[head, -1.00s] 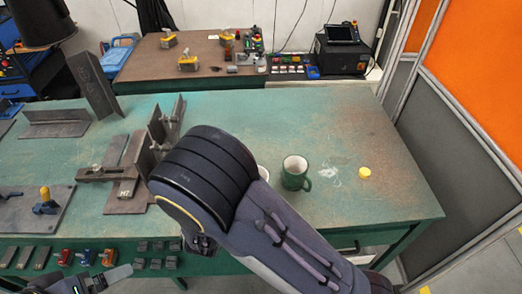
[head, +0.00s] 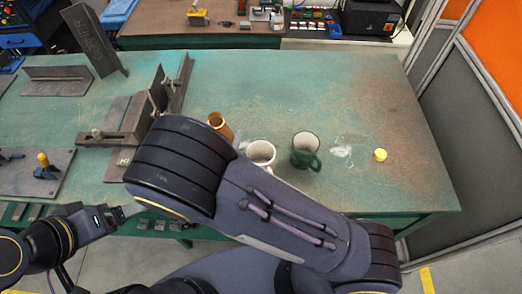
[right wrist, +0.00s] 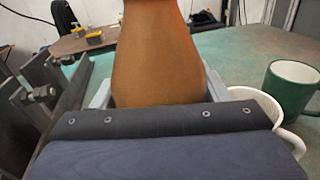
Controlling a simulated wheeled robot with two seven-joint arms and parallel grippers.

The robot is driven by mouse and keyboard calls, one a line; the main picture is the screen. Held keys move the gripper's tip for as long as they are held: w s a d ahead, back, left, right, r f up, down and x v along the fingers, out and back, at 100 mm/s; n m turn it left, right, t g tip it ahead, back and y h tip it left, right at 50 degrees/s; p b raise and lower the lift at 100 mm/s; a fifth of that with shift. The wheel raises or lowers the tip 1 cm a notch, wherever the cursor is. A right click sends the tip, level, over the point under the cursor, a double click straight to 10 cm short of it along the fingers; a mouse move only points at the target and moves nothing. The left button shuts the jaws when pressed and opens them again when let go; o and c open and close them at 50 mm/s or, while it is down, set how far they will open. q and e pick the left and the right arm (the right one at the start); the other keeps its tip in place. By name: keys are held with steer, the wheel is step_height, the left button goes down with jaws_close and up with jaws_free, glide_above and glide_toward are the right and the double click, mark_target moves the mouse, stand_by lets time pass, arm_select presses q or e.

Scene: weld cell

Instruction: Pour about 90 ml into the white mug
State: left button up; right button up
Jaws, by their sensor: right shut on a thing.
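The white mug (head: 261,153) stands on the green table, its lower part hidden by my right arm. It also shows in the right wrist view (right wrist: 262,100), just right of my gripper. My right gripper (right wrist: 157,92) is shut on an amber bottle (right wrist: 160,55), with a finger at each side. In the head view the bottle's top (head: 221,125) shows above my arm, left of the white mug; its lower part and the gripper are hidden there. No stream of liquid shows. My left gripper (head: 128,211) is low at the left by the table's front edge; its jaws are unclear.
A green mug (head: 305,150) stands close right of the white mug. A yellow cap (head: 380,155) lies further right. Steel angle pieces and a fixture (head: 125,120) occupy the left. The table's back middle and right are clear.

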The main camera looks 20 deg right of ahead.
steer(key=f+m+y+b, duration=0.1)
steer(key=m+b, duration=0.2)
steer(key=m, duration=0.1)
steer(key=f+m+y+b, duration=0.1)
steer(key=f+m+b, duration=0.1)
steer(key=m+b, duration=0.1)
steer(key=a+f+m+g+y+b, duration=0.1)
steer(key=f+m+b, duration=0.1)
steer(key=m+b, duration=0.2)
steer(key=shift+w+f+m+y, duration=0.1)
steer(key=shift+f+m+y, duration=0.1)
steer(key=shift+m+y, duration=0.15)
steer(key=shift+d+r, duration=0.2)
steer(key=shift+r, duration=0.55)
steer(key=shift+d+r+m+y+b, duration=0.2)
steer(key=shift+r+m+y+b, duration=0.15)
steer(key=shift+r+m+b, duration=0.55)
steer(key=shift+a+m+y+b, duration=0.25)
steer(key=shift+a+y+b, duration=0.05)
steer(key=shift+b, duration=0.85)
